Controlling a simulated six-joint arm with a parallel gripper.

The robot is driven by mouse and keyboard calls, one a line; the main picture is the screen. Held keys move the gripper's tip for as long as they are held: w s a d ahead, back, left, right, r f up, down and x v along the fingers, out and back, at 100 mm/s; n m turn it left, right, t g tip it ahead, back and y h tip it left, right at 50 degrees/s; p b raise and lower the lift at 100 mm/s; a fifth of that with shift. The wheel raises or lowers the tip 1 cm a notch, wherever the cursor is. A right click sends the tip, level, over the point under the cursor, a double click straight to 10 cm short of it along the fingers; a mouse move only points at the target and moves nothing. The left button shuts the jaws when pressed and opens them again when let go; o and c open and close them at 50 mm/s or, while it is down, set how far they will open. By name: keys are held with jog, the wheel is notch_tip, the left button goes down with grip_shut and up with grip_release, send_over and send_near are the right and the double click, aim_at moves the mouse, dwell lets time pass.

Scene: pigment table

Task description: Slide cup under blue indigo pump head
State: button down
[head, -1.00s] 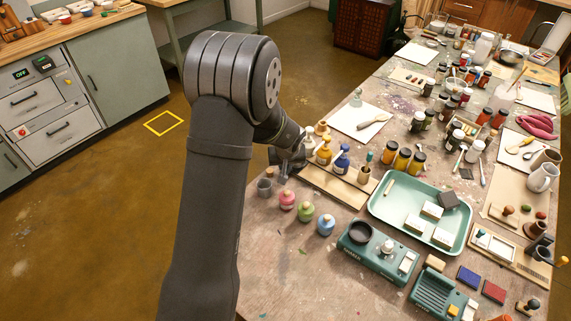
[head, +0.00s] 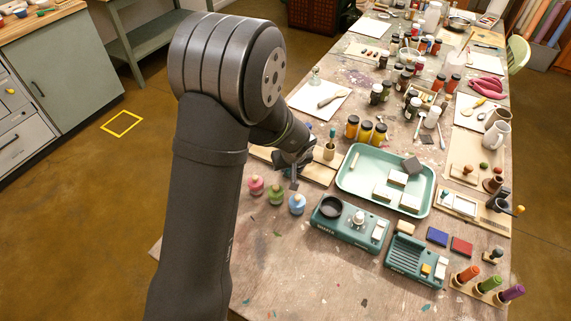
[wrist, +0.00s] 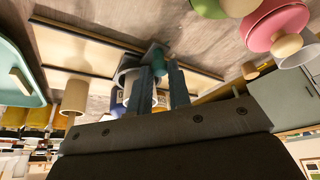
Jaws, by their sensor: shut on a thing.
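My gripper (head: 294,165) is over the front of the wooden board (head: 320,172) in the head view. The cup is hidden in the head view. The blue indigo pump bottle is hidden behind my gripper in the head view. A blue patch beyond the fingers in the wrist view (wrist: 119,107) is probably that bottle; its pump head cannot be made out.
Pink (head: 256,186), green (head: 276,193) and light blue (head: 297,204) knobbed pots stand in front of the board. A teal tray (head: 350,187) lies further right. Bare table lies in front.

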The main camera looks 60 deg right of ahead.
jog(key=c, duration=1.3)
grip_release()
jog(key=shift+c, duration=0.2)
jog(key=shift+r, duration=0.15)
jog(key=v, duration=1.7)
jog(key=x, duration=1.7)
